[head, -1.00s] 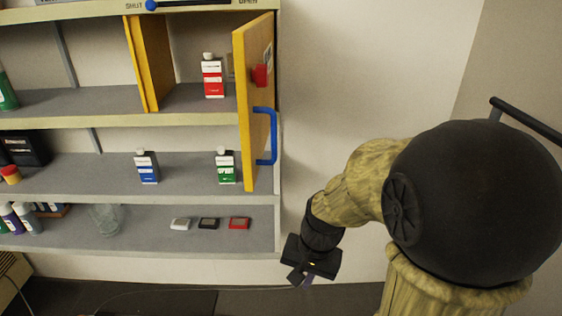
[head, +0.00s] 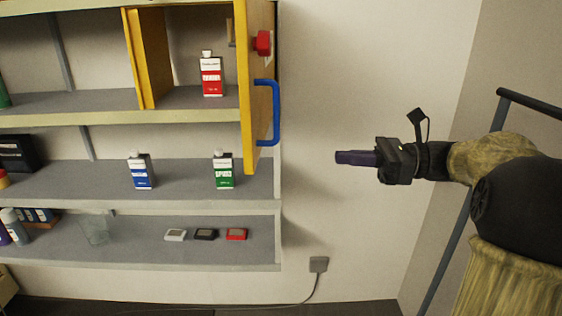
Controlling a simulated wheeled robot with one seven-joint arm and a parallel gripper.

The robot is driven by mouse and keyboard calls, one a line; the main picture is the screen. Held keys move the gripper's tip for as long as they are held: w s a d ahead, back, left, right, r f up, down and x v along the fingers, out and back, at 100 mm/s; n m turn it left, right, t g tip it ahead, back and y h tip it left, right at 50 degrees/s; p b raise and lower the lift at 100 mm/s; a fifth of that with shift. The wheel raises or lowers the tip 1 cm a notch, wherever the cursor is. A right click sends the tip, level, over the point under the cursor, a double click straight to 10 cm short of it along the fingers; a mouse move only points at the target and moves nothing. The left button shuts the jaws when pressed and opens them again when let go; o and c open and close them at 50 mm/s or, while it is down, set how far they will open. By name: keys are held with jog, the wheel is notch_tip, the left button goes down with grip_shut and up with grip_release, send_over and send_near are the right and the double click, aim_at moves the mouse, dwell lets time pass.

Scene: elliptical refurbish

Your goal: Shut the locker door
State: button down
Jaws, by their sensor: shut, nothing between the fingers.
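The yellow locker door (head: 245,120) stands open at the right end of the shelf unit, swung out toward me. It carries a blue handle (head: 276,112) and a red knob (head: 264,43) on its right face. The locker's inside shows, with a red-labelled white bottle (head: 212,76) standing in it. My gripper (head: 340,157) is to the right of the door, apart from it, a little lower than the handle. Its fingers point left and are shut and empty.
The shelves below the locker hold a blue-labelled bottle (head: 140,170), a green-labelled bottle (head: 223,170) and small boxes, one red (head: 236,234). A dark rail (head: 530,105) stands at right. Bare wall (head: 350,80) lies behind the space between door and gripper.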

aim_at(259, 155)
jog(key=shift+a, duration=0.15)
jog(key=a+p, duration=0.1)
jog(key=a, duration=0.3)
jog(key=w+a+p, duration=0.1)
jog(key=a+p, duration=0.1)
jog(key=a, duration=0.2)
jog(key=a+p, duration=0.1)
jog(key=a, duration=0.4)
jog(key=shift+w+r+p, duration=0.1)
jog(key=shift+w+p, duration=0.2)
jog(key=shift+p, duration=0.1)
jog(key=shift+w+a, duration=0.1)
jog(key=shift+a, duration=0.35)
